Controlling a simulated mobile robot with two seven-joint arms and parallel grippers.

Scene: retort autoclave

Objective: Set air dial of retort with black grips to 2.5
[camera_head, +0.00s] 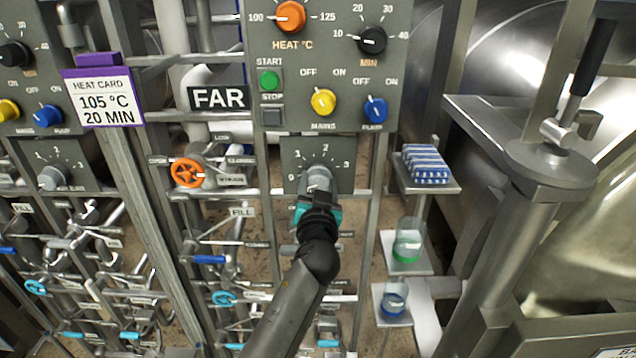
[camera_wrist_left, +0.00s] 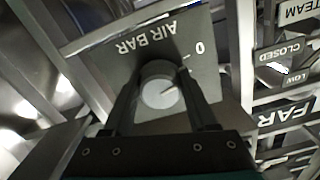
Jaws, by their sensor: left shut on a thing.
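The air dial (camera_wrist_left: 158,84) is a grey round knob on a dark plate marked AIR BAR, upside down in the left wrist view. My left gripper (camera_wrist_left: 161,100) is shut on this knob, one finger on each side. The knob's white mark points roughly to the side of the 0; the exact reading is unclear. A black grip (camera_head: 594,55) shows at the upper right. My right gripper is not in view.
Above the dial is a control panel (camera_head: 340,60) with orange, black, yellow and blue knobs. An orange valve wheel (camera_head: 187,172) and pipework stand to the left. Small shelves with a blue-white stack (camera_head: 426,163) and jars are close on the right. A heat card (camera_head: 104,97) reads 105 °C, 20 MIN.

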